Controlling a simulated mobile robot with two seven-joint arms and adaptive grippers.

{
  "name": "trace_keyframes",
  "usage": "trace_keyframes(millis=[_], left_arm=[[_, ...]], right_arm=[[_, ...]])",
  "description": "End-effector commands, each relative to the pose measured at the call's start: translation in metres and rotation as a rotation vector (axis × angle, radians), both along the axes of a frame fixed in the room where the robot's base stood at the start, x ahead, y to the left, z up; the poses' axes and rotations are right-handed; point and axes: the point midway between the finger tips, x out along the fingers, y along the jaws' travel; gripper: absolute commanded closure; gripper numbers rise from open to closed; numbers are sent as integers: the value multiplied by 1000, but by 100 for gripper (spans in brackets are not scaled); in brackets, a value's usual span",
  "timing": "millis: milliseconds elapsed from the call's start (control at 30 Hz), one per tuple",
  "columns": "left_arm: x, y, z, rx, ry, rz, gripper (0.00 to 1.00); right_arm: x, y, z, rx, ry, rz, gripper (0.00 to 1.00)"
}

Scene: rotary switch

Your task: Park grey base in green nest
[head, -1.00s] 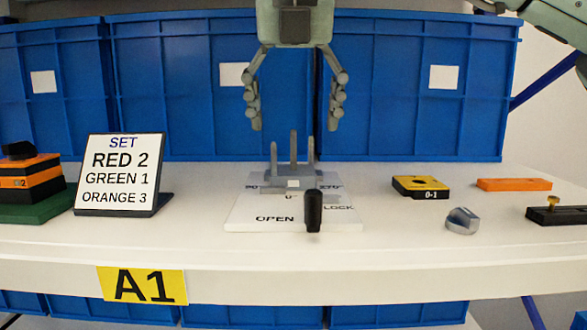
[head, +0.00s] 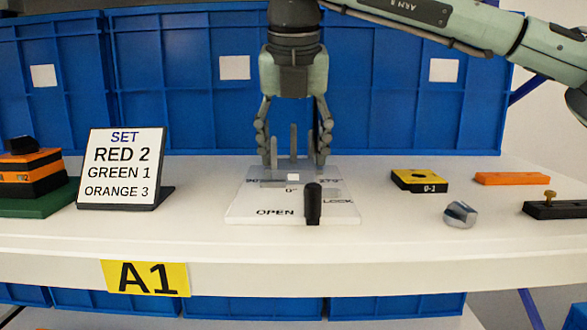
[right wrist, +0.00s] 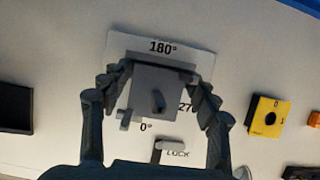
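The grey base (head: 268,181), a block with upright pegs, sits on the white printed board (head: 240,205) at the middle of the shelf. In the right wrist view the grey base (right wrist: 148,103) lies between the fingers. My right gripper (head: 294,163) is lowered over it, pointing down, with its spread fingers on either side; I cannot tell whether they touch it. A green block (head: 35,203) lies at the far left under a black and orange stack; no nest opening is visible there. My left gripper is out of view.
A black handle (head: 313,204) stands on the board's front part. A sign (head: 122,168) stands to the left. At right are a yellow-black block (head: 419,181), grey knob (head: 460,214), orange bar (head: 512,179) and black bar (head: 556,210). Blue bins (head: 400,90) close the back.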

Motion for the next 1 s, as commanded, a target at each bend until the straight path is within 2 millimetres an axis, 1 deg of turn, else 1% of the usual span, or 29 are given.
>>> trace_keyframes(millis=[33,200,267,500,633,767,900,933,1000], left_arm=[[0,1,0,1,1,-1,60],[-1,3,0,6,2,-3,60],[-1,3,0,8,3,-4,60],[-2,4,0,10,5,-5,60],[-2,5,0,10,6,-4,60],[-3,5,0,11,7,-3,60],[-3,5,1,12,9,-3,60],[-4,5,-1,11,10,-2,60],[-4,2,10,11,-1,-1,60]], right_arm=[[0,0,0,0,0,0,49],[0,0,0,0,0,0,70],[0,0,1,0,-1,0,76],[0,0,1,0,-1,0,76],[0,0,7,2,-2,-1,76],[0,1,19,2,-4,0,76],[0,1,39,3,-5,-1,76],[-5,6,36,-1,-4,4,76],[-17,17,34,-1,-3,6,76]])
